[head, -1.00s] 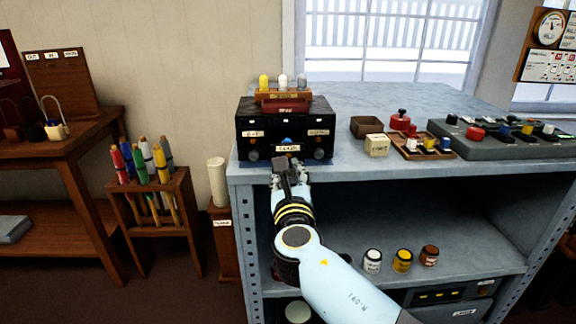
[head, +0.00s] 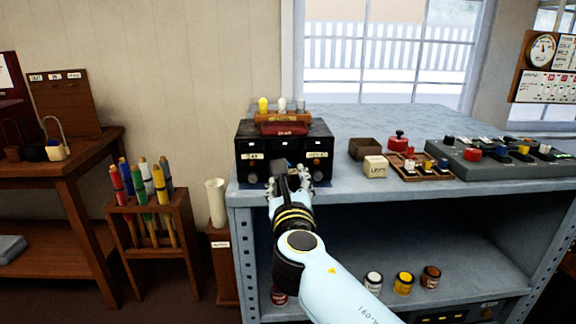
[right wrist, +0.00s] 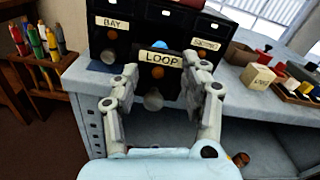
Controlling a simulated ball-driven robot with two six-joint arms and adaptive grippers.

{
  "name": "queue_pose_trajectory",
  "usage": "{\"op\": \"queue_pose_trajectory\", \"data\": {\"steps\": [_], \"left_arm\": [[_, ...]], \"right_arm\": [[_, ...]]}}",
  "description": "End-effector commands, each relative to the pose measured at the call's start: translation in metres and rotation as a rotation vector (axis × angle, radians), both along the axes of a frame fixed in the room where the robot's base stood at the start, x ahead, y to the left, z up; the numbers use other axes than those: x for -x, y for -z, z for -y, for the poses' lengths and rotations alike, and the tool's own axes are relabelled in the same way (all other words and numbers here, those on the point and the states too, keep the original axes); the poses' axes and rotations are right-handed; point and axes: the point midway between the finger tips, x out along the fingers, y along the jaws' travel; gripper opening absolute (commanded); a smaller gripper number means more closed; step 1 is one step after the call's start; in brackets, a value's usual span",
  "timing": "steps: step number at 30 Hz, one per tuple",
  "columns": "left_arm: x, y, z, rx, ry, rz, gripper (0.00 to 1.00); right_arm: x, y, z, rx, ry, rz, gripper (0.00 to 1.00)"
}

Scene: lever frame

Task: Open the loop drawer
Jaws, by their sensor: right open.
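A black drawer cabinet (head: 320,133) stands on the left end of the grey bench. In the right wrist view the drawer marked LOOP (right wrist: 172,78) is in the middle, with a round grey knob (right wrist: 153,100) low on its face. My right gripper (right wrist: 178,92) is open, one finger on each side of the LOOP drawer's front and knob. I cannot tell whether the fingers touch it. In the head view my right gripper (head: 290,180) hides most of that drawer. My left gripper is not in view.
The BAY drawer (right wrist: 112,24) is left of the LOOP drawer, and another labelled drawer (right wrist: 206,44) is right of it. A red piece (head: 283,129) sits on the cabinet. A brown box (head: 365,148) and a cream block (head: 375,166) stand to the right. Bench front edge (head: 420,195) runs below.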

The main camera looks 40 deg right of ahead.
Motion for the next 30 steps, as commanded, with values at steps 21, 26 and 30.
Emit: {"op": "queue_pose_trajectory", "data": {"steps": [21,26,30], "left_arm": [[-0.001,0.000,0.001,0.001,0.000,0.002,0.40],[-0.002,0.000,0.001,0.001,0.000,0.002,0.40],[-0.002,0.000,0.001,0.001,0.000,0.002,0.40]], "right_arm": [[0.000,-0.064,0.000,0.000,-0.001,0.000,0.45],[0.000,-0.064,0.000,0.000,-0.001,0.000,0.45],[0.002,-0.063,0.001,-0.026,0.004,0.007,0.45]]}}
